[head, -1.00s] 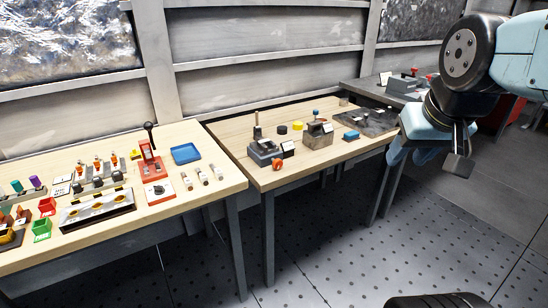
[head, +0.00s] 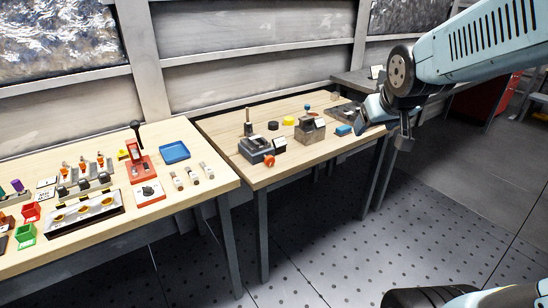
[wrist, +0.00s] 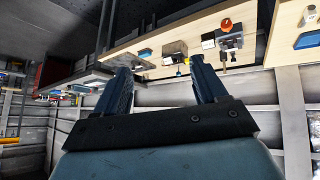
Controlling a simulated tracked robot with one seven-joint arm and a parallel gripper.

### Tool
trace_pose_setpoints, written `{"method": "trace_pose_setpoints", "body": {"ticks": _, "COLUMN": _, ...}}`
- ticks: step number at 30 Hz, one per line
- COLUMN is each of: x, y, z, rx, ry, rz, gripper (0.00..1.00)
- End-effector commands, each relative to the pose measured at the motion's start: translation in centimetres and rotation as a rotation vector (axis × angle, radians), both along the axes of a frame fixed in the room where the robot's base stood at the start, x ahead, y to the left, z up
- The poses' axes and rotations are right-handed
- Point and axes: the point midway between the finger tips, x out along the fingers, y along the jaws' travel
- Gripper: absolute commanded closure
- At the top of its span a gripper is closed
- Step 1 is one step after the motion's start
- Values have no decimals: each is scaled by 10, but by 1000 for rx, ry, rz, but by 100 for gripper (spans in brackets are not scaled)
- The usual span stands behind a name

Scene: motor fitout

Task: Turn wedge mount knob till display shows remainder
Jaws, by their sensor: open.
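A grey vise-like mount (head: 256,149) with an orange knob (head: 268,160) on its front stands near the front left of the right wooden table. I take it to be the wedge mount. A small white-faced display or card (head: 279,143) stands beside it; its reading is too small to make out. In the wrist view the mount (wrist: 230,41) and orange knob (wrist: 226,24) appear at the upper right, beyond the fingers. My gripper (wrist: 160,64) is open and empty. In the head view my gripper (head: 388,128) hangs near the right end of this table, well apart from the knob.
On the same table are a brown-grey block (head: 311,130), a yellow cylinder (head: 288,120) and a blue block (head: 343,129). The left table (head: 210,187) holds a red lever press (head: 139,166), a blue tray (head: 174,151) and several small parts. The perforated floor in front is clear.

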Motion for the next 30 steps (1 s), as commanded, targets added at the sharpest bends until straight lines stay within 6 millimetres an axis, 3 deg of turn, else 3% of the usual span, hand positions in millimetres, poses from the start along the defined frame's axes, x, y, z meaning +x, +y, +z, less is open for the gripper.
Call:
{"method": "trace_pose_setpoints", "body": {"ticks": 6, "x": 68, "y": 12, "z": -32, "rx": -47, "ry": -94, "rz": 101, "gripper": 29}}
{"method": "trace_pose_setpoints", "body": {"ticks": 15, "x": 143, "y": 38, "z": -84, "rx": -73, "ry": -237, "rz": 251, "gripper": 29}}
{"method": "trace_pose_setpoints", "body": {"ticks": 24, "x": 192, "y": 75, "z": -147, "rx": -48, "ry": -384, "rz": 402, "gripper": 29}}
{"method": "trace_pose_setpoints", "body": {"ticks": 30, "x": 210, "y": 100, "z": -190, "rx": -1, "ry": -488, "rz": 487, "gripper": 29}}
